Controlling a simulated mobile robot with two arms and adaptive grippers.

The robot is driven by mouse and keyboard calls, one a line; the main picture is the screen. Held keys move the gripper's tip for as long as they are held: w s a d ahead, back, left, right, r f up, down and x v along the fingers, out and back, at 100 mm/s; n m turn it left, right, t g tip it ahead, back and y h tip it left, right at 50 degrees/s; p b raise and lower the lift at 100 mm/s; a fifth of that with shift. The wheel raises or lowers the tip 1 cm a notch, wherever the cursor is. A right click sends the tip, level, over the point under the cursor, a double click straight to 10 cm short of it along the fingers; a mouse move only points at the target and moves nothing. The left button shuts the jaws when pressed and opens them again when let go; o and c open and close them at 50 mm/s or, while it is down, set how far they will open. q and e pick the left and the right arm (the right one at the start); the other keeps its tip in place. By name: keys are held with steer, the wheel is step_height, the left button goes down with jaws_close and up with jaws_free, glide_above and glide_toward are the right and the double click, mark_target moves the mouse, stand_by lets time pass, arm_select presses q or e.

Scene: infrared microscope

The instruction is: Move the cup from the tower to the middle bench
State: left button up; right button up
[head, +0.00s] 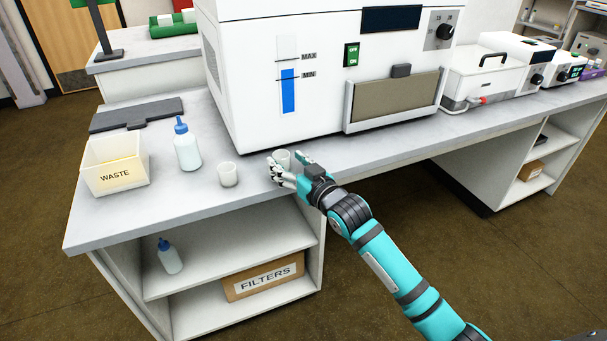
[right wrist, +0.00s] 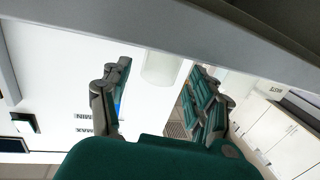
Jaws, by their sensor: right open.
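One white cup (head: 282,157) stands upright on the bench (head: 345,152), close to the front of the large white machine. My right gripper (head: 286,169) is at this cup, its fingers apart and partly hiding it in the head view. In the right wrist view, which is upside down, the cup (right wrist: 162,68) shows between the two spread fingers (right wrist: 160,80); I cannot tell if they touch it. A second whitish cup (head: 228,175) stands to the left on the same bench. My left gripper is out of view.
The white machine (head: 320,75) rises right behind the gripper. A squeeze bottle (head: 187,148) and a waste bin (head: 115,165) stand to the left. Under the bench are shelves with a filters box (head: 262,281) and another bottle (head: 169,257). The bench front right of the gripper is clear.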

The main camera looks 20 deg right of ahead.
steer(key=v, duration=0.9)
steer(key=s+f+m+g+h, duration=0.1)
steer(key=s+f+g, duration=0.25)
steer(key=f, duration=0.85)
steer(key=s+f+g+h, duration=0.2)
steer(key=s+f+g, duration=0.15)
steer(key=f, duration=0.85)
arm_select(q)
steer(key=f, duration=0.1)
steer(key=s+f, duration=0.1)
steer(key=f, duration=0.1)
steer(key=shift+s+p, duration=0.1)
steer(key=shift+p, duration=0.3)
arm_select(e)
steer(key=s+a+f+g, duration=0.1)
steer(key=s+f+g, duration=0.2)
steer(key=s+f, duration=0.7)
steer(key=s+a+f+g, duration=0.1)
steer(key=s+f+g, duration=0.3)
steer(key=s+f, duration=0.5)
steer(key=s, duration=0.5)
steer(key=shift+s+f+n+g+h, duration=0.2)
steer(key=shift+f+n+g+h, duration=0.1)
steer(key=shift+f+h, duration=0.1)
